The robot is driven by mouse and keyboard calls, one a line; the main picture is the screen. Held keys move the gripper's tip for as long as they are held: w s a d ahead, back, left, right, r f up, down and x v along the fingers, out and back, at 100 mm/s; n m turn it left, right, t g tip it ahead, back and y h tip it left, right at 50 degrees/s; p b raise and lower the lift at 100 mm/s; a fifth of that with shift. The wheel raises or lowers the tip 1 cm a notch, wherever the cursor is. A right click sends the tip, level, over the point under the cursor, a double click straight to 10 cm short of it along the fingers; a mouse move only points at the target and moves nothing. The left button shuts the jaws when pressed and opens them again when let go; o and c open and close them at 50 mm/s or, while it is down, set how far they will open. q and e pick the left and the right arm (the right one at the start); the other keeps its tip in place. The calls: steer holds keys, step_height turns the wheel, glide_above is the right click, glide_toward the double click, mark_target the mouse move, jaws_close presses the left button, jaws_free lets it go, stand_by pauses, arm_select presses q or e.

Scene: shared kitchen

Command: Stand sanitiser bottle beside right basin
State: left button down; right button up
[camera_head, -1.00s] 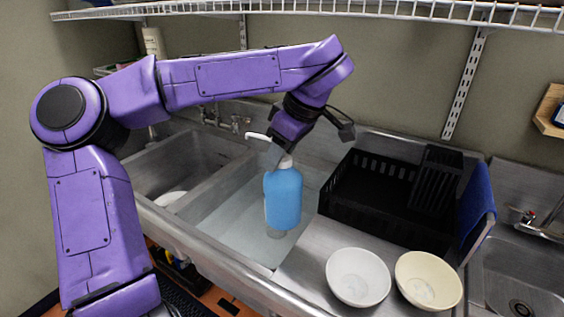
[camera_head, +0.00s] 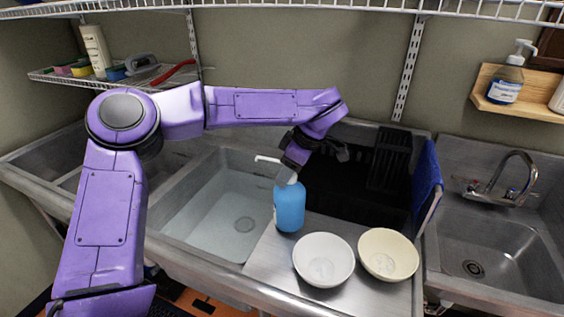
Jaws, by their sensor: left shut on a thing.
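A blue bottle (camera_head: 289,208) with a white pump top is upright at the left edge of the metal drainboard (camera_head: 262,262), beside the large basin (camera_head: 205,215). My left gripper (camera_head: 291,172) comes from above and is shut on the bottle near its pump; its fingers partly hide the neck. I cannot tell whether the bottle's base touches the metal. Another pump bottle (camera_head: 506,85) with a blue label stands on a wooden wall shelf (camera_head: 518,106). A separate basin (camera_head: 480,252) with a tap is at the far right. My right gripper is not in view.
A white bowl (camera_head: 323,262) and a cream bowl (camera_head: 388,256) sit on the drainboard, close right of the bottle. A black dish rack (camera_head: 340,200) is behind them.

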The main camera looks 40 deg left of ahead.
arm_select(q)
steer(key=shift+w+f, duration=0.1)
steer(key=shift+f, duration=0.55)
steer(key=c, duration=0.6)
jaws_free()
steer(key=shift+f, duration=0.1)
steer(key=shift+s, duration=0.2)
steer(key=v, duration=1.2)
